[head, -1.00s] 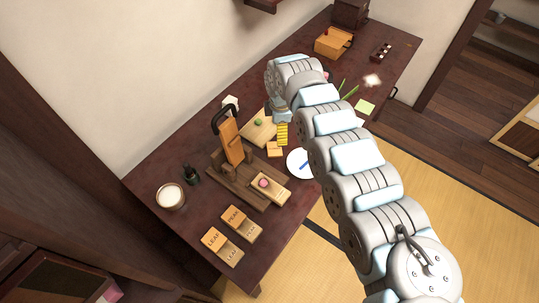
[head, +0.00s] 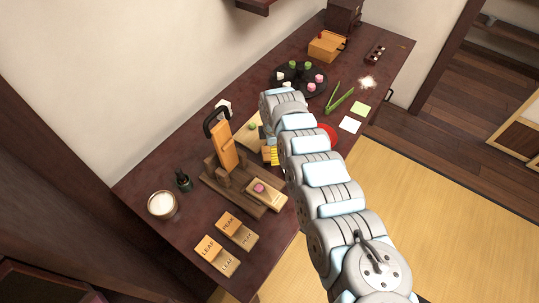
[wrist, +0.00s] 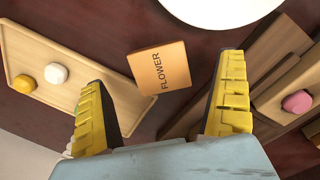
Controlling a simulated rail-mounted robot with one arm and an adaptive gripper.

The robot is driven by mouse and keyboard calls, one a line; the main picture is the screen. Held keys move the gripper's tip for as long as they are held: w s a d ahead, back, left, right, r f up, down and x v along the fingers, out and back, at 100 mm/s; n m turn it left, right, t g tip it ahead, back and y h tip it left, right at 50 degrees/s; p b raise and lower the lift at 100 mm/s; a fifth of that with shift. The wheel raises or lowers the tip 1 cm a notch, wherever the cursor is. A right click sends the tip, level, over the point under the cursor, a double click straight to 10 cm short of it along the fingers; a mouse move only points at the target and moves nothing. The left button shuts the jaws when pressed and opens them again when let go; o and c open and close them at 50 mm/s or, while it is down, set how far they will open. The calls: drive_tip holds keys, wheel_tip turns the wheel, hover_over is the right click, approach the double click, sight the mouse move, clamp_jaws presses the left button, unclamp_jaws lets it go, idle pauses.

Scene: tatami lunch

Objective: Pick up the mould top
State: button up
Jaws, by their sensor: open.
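A square wooden block marked FLOWER (wrist: 160,66) lies on the dark table in the wrist view. It appears between and just ahead of the two fingertips, turned slightly, and looks untouched. My gripper (wrist: 163,78) is open, with one yellow-padded finger on each side. In the head view my gripper (head: 274,154) hangs low by the press, and my arm hides much of the area around it. Other wooden mould pieces, marked LEAF (head: 209,248) and PEAK (head: 231,225), lie at the near end of the table, each beside a smaller marked piece.
A wooden press (head: 224,158) with a black handle and a pink sweet (head: 259,188) stands close by. A wooden board (wrist: 40,90) with sweets lies left in the wrist view; a white plate (wrist: 222,6) is at its top. Green tongs (head: 339,98) lie farther back.

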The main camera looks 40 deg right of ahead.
drive_tip(key=shift+w+d+f+b, duration=0.15)
drive_tip(key=shift+f+b, duration=0.35)
drive_tip(key=shift+f, duration=0.5)
drive_tip(key=shift+w+f+b, duration=0.1)
drive_tip(key=shift+f+b, duration=0.4)
drive_tip(key=shift+f, duration=0.5)
drive_tip(key=c, duration=1.2)
